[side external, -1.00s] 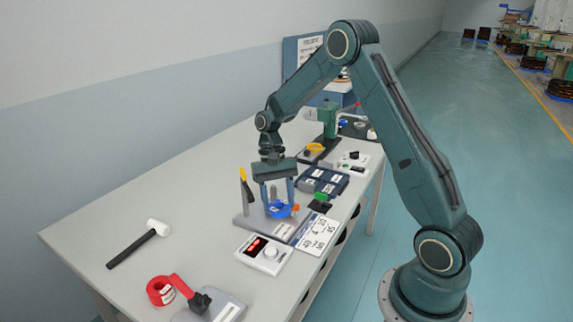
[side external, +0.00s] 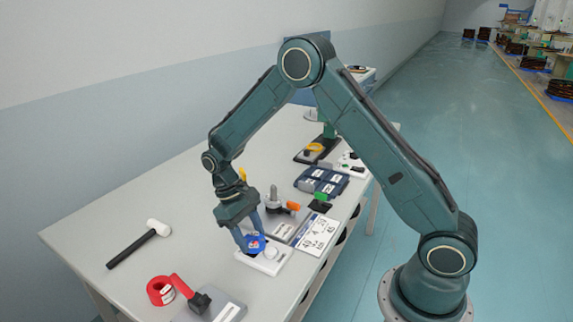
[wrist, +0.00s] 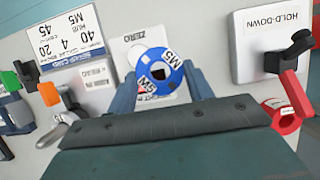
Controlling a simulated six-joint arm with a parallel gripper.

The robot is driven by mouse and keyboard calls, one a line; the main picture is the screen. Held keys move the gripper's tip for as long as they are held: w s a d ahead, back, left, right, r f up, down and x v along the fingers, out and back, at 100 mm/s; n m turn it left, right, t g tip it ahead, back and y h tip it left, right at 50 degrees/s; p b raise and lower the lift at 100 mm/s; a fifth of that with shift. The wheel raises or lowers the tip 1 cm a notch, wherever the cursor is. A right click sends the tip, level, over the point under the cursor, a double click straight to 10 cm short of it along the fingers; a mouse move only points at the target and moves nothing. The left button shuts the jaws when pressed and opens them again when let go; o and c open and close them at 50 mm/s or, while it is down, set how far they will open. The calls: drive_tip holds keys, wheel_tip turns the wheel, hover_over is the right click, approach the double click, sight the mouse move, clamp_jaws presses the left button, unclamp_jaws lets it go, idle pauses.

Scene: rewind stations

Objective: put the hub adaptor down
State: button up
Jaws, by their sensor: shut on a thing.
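The hub adaptor is a blue ring with a dark central hole and a white M5 label, seen in the side view (side external: 257,242) and in the wrist view (wrist: 172,86). My gripper (side external: 251,245) is shut on it, one finger on each side.
A white setup card (side external: 318,234) lies right of the box. A dark blue tray (side external: 321,182) lies farther back. The left table half is mostly clear.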

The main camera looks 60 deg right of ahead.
drive_tip(key=w+d+r+n, duration=0.1)
drive_tip(key=w+d+r, duration=0.1)
drive_tip(key=d+r, duration=0.65)
wheel_tip(320, 180, up, 6)
drive_tip(key=n+t+h, duration=0.4)
drive_tip(key=n+h, duration=0.1)
drive_tip(key=n, duration=1)
hover_over(307, 177)
drive_tip(key=s+a, duration=0.2)
drive_tip(key=a, duration=0.3)
drive_tip(key=shift+d+f, duration=0.15)
drive_tip(key=shift+f+y, duration=0.1)
drive_tip(key=shift+y, duration=0.2)
wheel_tip(307, 177, down, 19)
drive_tip(key=shift+f, duration=0.15)
drive_tip(key=shift+s+f, duration=0.1)
drive_tip(key=shift+f, duration=0.3)
